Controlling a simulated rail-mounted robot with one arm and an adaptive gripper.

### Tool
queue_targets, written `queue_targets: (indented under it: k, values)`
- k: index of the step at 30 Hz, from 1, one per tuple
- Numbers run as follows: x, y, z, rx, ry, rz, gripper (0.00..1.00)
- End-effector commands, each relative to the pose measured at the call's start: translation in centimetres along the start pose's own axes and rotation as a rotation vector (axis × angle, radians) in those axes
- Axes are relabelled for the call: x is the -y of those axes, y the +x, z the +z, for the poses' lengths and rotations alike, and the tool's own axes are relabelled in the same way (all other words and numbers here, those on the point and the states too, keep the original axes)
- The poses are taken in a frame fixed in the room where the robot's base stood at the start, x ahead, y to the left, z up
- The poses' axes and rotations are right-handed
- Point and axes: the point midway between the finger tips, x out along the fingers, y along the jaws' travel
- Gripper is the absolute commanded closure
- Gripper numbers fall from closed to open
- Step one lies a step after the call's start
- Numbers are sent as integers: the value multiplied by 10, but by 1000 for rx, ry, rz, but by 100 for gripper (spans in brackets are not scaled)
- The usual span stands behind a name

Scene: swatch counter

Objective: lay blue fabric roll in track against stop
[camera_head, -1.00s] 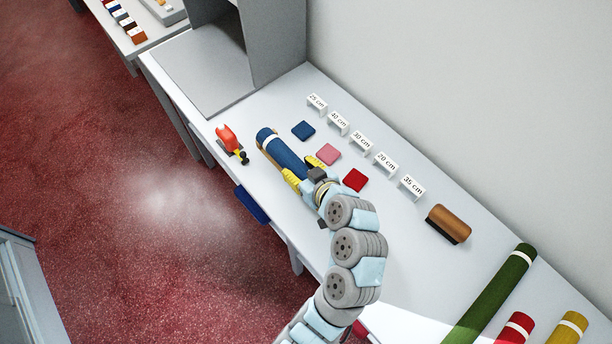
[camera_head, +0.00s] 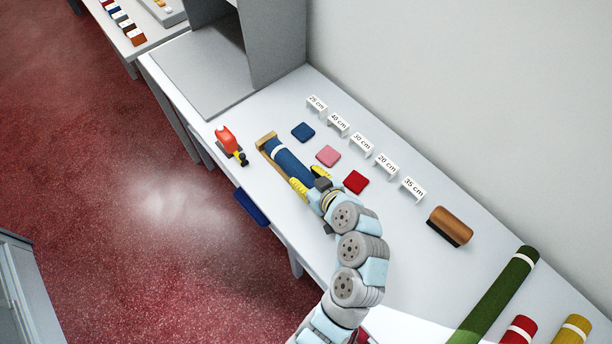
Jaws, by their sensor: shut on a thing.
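The blue fabric roll (camera_head: 291,163) with a white band near its far end lies along a wooden track (camera_head: 266,137) on the counter. The track's far end piece, the stop, shows just beyond the roll's far end. Whether the roll touches the stop or rests on the track floor I cannot tell. My gripper (camera_head: 310,181) has its yellow fingers on both sides of the roll's near part and is shut on it. My gripper and arm hide the near end of the roll and track.
A red tool (camera_head: 228,140) stands left of the track. Blue, pink and red swatches (camera_head: 355,182) and a row of length signs (camera_head: 361,144) lie to the right. A brown brush (camera_head: 449,226) and green (camera_head: 500,292), red and yellow rolls are at lower right.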

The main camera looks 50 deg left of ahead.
Motion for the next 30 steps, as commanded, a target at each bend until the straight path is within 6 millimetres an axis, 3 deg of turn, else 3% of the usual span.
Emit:
queue_targets:
  k: [5, 6, 8, 23, 30]
  values:
    - [0, 2, 4, -1, 0, 1, 91]
    - [0, 2, 4, 0, 0, 1, 47]
    - [0, 2, 3, 0, 0, 1, 30]
    - [0, -3, -5, 0, 0, 0, 29]
    - [-1, -34, -2, -1, 0, 5, 29]
